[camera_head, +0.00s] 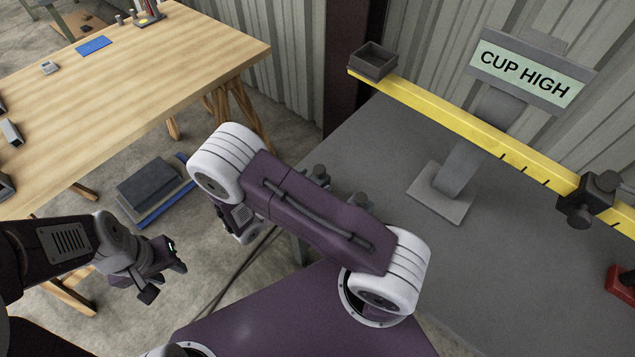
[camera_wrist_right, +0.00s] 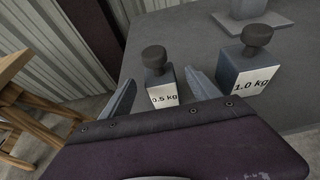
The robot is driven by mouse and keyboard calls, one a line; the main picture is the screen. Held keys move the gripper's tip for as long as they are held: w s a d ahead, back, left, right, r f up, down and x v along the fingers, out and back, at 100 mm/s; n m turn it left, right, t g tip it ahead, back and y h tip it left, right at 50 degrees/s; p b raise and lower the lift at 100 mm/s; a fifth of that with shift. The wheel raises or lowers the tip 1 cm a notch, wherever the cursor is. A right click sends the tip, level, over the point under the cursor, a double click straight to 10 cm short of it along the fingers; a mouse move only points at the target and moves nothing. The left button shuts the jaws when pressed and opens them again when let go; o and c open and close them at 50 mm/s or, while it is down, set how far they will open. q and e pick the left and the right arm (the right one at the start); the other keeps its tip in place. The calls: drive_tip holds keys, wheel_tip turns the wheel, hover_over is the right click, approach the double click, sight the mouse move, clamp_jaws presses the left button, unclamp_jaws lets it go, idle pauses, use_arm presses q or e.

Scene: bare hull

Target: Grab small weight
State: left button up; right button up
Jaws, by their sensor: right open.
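The small weight, a grey block with a dark knob and a "0.5 kg" label (camera_wrist_right: 160,80), stands upright on the grey table in the right wrist view. In the head view its knob (camera_head: 319,174) shows just behind my right arm, and the rest is hidden. My right gripper (camera_wrist_right: 160,90) is open. Its fingers point towards the small weight, which appears between them; I cannot tell whether they touch it. The right gripper is hidden behind its arm in the head view. My left gripper (camera_head: 166,279) is open and empty over the floor at the left.
A larger "1.0 kg" weight (camera_wrist_right: 247,70) stands close right of the right finger. A balance with a yellow beam (camera_head: 450,122) and a "CUP HIGH" sign (camera_head: 526,75) stands on the grey table (camera_head: 385,135). A wooden table (camera_head: 150,75) is at the left.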

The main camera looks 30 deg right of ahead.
drive_tip(key=x, duration=0.7)
drive_tip(key=shift+a, duration=0.1)
drive_tip(key=c, duration=0.3)
clamp_jaws()
